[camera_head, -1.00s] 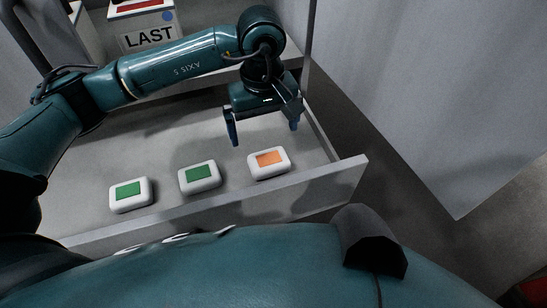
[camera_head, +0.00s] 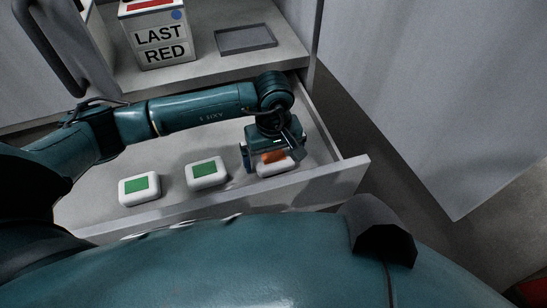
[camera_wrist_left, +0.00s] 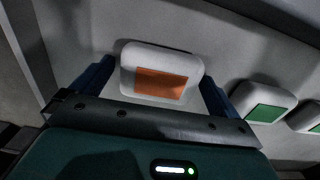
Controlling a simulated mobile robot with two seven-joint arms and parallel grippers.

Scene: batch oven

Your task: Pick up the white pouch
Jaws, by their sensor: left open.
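Three white pouches lie in a row in the open drawer. The one with an orange label (camera_head: 277,168) is at the right; two with green labels, one in the middle (camera_head: 207,174) and one at the left (camera_head: 139,189), lie beside it. My left gripper (camera_head: 271,165) is open and low over the orange-labelled pouch. In the left wrist view, that pouch (camera_wrist_left: 160,58) sits between the two blue fingers of my left gripper (camera_wrist_left: 160,85). The green-labelled pouches show at the right there, one nearer (camera_wrist_left: 263,98) and one cut off by the edge (camera_wrist_left: 308,116). My right gripper is not in view.
The drawer (camera_head: 335,180) has raised walls around the pouches. Behind it a shelf holds a box reading LAST RED (camera_head: 158,38) and a flat dark grey tray (camera_head: 246,39). A grey panel (camera_head: 430,90) stands at the right.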

